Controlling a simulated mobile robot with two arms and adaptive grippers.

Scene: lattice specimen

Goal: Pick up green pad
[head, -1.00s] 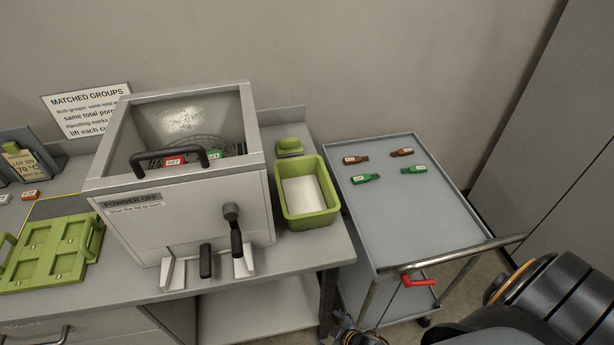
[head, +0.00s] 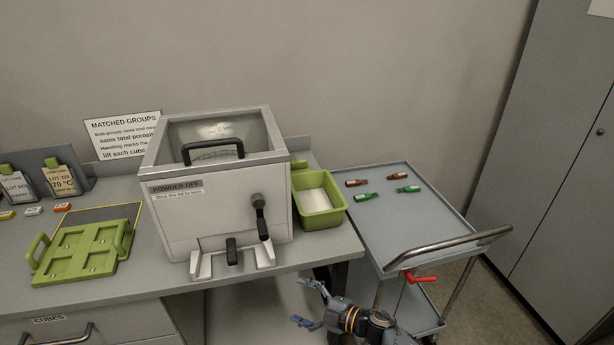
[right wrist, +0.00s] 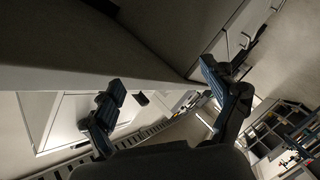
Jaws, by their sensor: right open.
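The green pad (head: 299,165) lies at the back of the bench, behind the green bin (head: 320,220). Only a small part of it shows, as the grey powder box (head: 225,215) covers the rest. My right gripper (head: 304,302) is open and empty, in front of the bench and lower in the picture than the bin, well apart from the pad. In the right wrist view the two dark fingers (right wrist: 160,78) stand apart, and no pad shows there. My left gripper is not in view.
A grey cart (head: 415,225) with several green and brown bottle-shaped pieces stands right of the bench; its handle (head: 450,246) sticks out toward me. A green tray with handles (head: 80,255) lies on the bench at left. The bench's front edge (head: 270,272) is near my right gripper.

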